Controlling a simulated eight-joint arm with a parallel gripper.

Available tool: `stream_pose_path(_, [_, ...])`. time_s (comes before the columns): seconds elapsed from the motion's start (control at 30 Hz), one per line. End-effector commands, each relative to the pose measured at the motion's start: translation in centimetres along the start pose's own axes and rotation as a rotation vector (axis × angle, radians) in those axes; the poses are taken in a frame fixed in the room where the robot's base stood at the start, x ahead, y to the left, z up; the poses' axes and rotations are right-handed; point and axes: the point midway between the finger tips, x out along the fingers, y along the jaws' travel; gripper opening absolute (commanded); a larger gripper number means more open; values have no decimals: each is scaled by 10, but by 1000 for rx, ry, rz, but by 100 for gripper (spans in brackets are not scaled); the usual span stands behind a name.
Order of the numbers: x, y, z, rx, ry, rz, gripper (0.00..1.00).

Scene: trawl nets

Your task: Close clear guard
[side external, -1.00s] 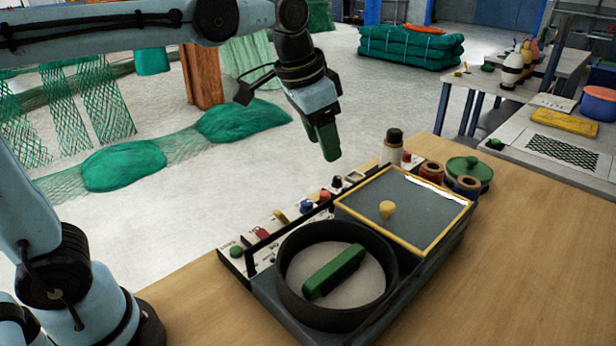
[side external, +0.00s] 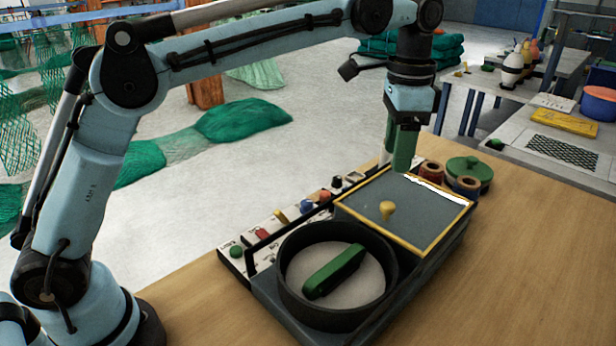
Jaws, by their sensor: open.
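A flat panel with a yellow frame (side external: 430,246) lies on the right part of the dark machine box. Bright glare along its far right edge looks like a clear sheet; I cannot tell for sure that this is the clear guard. A yellow knob (side external: 387,209) stands within the frame. A thin black bar (side external: 290,220) runs along the machine's back side. My gripper (side external: 402,168) points down by the frame's far corner, its green fingers apart from the knob. It appears empty. Whether a fingertip touches anything is hidden.
A round black bowl (side external: 290,297) with a green bar (side external: 334,271) in it fills the machine's near part. A control strip with coloured knobs (side external: 281,215) lies behind. Spools (side external: 430,174) and a green lidded pot (side external: 468,170) stand at the right. The wooden table's right (side external: 540,270) is clear.

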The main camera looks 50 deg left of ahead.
Motion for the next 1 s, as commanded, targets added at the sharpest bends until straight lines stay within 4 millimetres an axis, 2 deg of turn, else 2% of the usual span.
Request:
stream_pose_path(0.4, [64, 0, 0, -2, 1, -1, 55])
stream_pose_path(0.6, [91, 0, 0, -2, 1, -1, 55])
stream_pose_path(0.8, [103, 0, 0, -2, 1, -1, 55])
stream_pose_path(1.0, [105, 0, 1, -2, 1, -1, 55])
